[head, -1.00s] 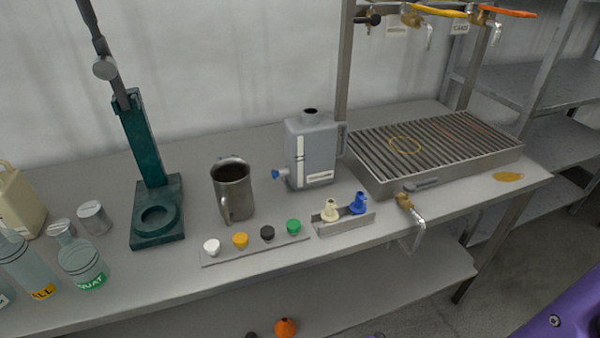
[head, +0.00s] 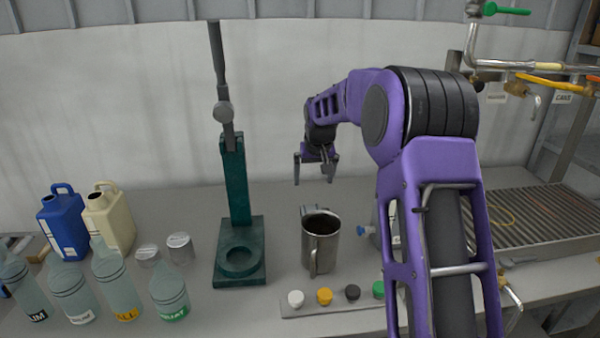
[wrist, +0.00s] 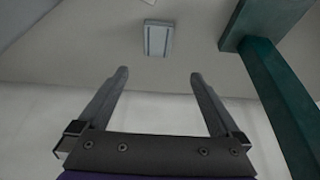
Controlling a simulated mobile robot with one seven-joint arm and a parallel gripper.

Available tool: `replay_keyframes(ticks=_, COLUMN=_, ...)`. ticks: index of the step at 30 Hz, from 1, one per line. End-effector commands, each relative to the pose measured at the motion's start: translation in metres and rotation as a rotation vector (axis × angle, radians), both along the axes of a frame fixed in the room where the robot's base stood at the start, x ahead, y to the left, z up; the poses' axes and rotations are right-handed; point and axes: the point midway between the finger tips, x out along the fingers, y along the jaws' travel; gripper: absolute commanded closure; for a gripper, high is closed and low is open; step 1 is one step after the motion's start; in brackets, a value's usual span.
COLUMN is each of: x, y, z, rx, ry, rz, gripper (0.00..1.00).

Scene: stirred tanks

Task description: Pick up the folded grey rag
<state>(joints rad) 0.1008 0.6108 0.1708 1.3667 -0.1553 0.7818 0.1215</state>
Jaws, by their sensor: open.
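A small flat grey block with a paler middle, which looks like the folded grey rag (wrist: 157,38), lies on the bench in the wrist view, beyond and between my fingertips. In the head view, a grey edge behind the metal mug (head: 320,246) seems to be the same rag (head: 307,210), mostly hidden by the mug. My gripper (head: 314,182) hangs above the back of the bench, above and behind the mug. Its two fingers, also seen in the wrist view (wrist: 157,76), are apart with nothing between them.
A green press stand (head: 238,225) rises left of the mug, and its post is on the right in the wrist view (wrist: 278,100). Coloured knobs (head: 325,296) sit in front of the mug. Bottles and jugs (head: 110,225) crowd the left. The wall is close behind.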

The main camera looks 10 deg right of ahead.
Motion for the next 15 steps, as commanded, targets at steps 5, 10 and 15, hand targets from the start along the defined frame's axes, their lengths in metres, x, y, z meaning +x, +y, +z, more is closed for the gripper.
replay_keyframes(ticks=5, x=0.015, y=-0.001, z=-0.042, rx=0.000, ry=0.007, rz=-0.001, gripper=0.00)
replay_keyframes(ticks=10, x=0.030, y=-0.001, z=-0.075, rx=0.000, ry=0.005, rz=0.001, gripper=0.00)
replay_keyframes(ticks=15, x=0.040, y=-0.001, z=-0.096, rx=0.000, ry=0.002, rz=0.001, gripper=0.00)
